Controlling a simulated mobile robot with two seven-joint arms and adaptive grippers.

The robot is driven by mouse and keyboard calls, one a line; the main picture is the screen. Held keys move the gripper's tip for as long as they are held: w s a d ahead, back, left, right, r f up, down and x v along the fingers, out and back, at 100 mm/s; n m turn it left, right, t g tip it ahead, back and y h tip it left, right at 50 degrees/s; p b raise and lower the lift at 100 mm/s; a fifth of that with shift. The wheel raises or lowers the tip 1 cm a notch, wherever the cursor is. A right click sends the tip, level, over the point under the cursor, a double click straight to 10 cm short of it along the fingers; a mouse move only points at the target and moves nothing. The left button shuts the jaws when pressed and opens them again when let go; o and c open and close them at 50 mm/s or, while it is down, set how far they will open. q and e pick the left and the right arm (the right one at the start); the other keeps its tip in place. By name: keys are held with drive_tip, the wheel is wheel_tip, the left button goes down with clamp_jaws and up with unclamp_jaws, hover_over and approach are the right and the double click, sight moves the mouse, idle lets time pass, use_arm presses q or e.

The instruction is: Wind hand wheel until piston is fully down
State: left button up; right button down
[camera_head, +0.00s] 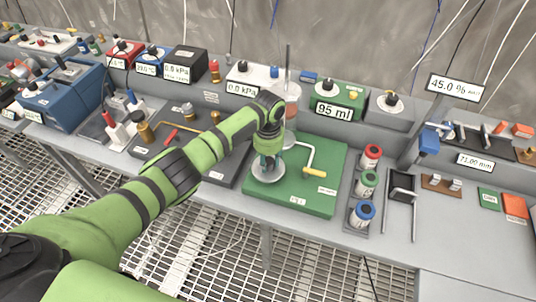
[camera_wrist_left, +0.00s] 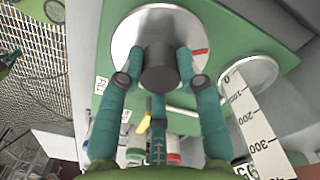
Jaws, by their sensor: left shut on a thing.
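The hand wheel is a round silver disc (camera_head: 262,178) on a green base plate (camera_head: 310,196), and it also shows in the wrist view (camera_wrist_left: 131,35) with a dark central knob (camera_wrist_left: 158,66) and a red mark near its rim. My left gripper (camera_head: 268,163) points down over the disc. In the wrist view its teal fingers (camera_wrist_left: 158,80) are shut around the knob. Behind it stands a clear cylinder (camera_head: 291,100) with a dark upright rod (camera_head: 288,58). The piston inside is partly hidden by my arm. The display (camera_head: 333,111) reads 95 ml. My right gripper is out of view.
A dark panel (camera_head: 205,158) lies to the left, partly under my arm.

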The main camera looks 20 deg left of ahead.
use_arm(q)
drive_tip(key=n, duration=0.1)
drive_tip(key=n+p, duration=0.1)
drive_tip(key=n, duration=0.1)
drive_tip(key=shift+d+r+p, duration=0.15)
drive_tip(key=shift+r+p, duration=0.05)
drive_tip(key=shift+p, duration=0.1)
drive_tip(key=n+p, duration=0.1)
drive_tip(key=n, duration=0.2)
drive_tip(key=shift+w+n+p, duration=0.1)
drive_tip(key=shift+n+p, duration=0.2)
drive_tip(key=shift+p, duration=0.05)
drive_tip(key=n+p, duration=0.1)
drive_tip(key=n, duration=0.1)
drive_tip(key=shift+n, duration=0.3)
drive_tip(key=n, duration=0.2)
drive_tip(key=shift+n, duration=0.4)
drive_tip(key=n, duration=0.3)
drive_tip(key=shift+w+n, duration=0.1)
drive_tip(key=shift+n, duration=0.2)
drive_tip(key=n, duration=0.4)
drive_tip(key=shift+a+n, duration=0.2)
drive_tip(key=shift+n, duration=0.1)
drive_tip(key=n, duration=0.4)
drive_tip(key=shift+a, duration=0.1)
drive_tip(key=shift+n, duration=2.3)
drive_tip(key=shift+a, duration=0.1)
